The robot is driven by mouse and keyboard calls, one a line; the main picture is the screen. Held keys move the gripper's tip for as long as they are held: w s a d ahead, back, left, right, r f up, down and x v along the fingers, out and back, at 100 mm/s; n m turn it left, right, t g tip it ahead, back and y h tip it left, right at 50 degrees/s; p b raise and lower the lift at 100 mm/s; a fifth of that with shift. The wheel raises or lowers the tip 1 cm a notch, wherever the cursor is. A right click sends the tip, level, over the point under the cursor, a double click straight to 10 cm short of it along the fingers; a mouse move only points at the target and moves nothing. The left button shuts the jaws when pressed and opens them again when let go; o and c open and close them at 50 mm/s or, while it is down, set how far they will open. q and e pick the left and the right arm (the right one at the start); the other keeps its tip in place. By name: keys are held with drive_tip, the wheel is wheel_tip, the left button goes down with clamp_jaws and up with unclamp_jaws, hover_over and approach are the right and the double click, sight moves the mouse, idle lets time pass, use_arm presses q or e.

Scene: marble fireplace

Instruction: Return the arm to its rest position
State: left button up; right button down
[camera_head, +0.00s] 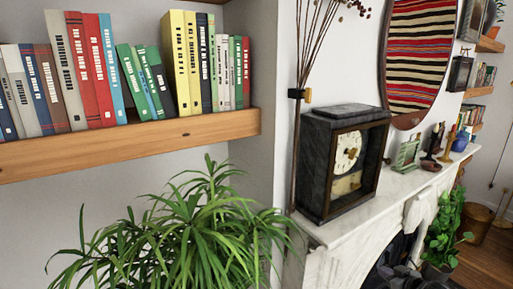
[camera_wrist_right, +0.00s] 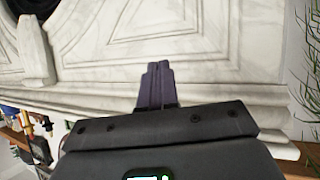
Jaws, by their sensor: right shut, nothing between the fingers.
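My right gripper (camera_wrist_right: 159,68) shows in the right wrist view, with its two dark fingers together and nothing between them. The fingers point toward the pale carved marble of the fireplace front (camera_wrist_right: 185,38); I cannot tell how far off the marble is. I cannot clearly make out either gripper in the head view. My left gripper is not in view.
In the head view, a marble mantel (camera_head: 395,192) bears a dark clock (camera_head: 312,165) and small ornaments. A wooden shelf (camera_head: 130,147) holds several books at the left. A leafy plant (camera_head: 185,235) stands below it. A striped hanging (camera_head: 425,50) is on the wall.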

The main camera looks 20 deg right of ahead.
drive_tip(key=s+a+f+n+g+y, duration=0.1)
drive_tip(key=s+a+f+g, duration=0.1)
drive_tip(key=s+a+f, duration=0.6)
drive_tip(key=s+a+f+n+g, duration=0.1)
drive_tip(key=s+a+f, duration=0.3)
drive_tip(key=a, duration=0.7)
drive_tip(key=s+a+f+g+y, duration=0.1)
drive_tip(key=s+a+f+g, duration=0.1)
drive_tip(key=s+a+f, duration=0.6)
drive_tip(key=s+a+r+g, duration=0.1)
drive_tip(key=s+a+r, duration=0.2)
drive_tip(key=a+r, duration=0.3)
drive_tip(key=s+a+r+g, duration=0.1)
drive_tip(key=s+a+r, duration=0.35)
drive_tip(key=a, duration=0.35)
wheel_tip(320, 180, up, 20)
drive_tip(key=s+d+g+p, duration=0.1)
drive_tip(key=p, duration=1.8)
drive_tip(key=shift+s+d+f+g, duration=0.15)
drive_tip(key=shift+s+g, duration=0.15)
drive_tip(key=shift+s, duration=0.1)
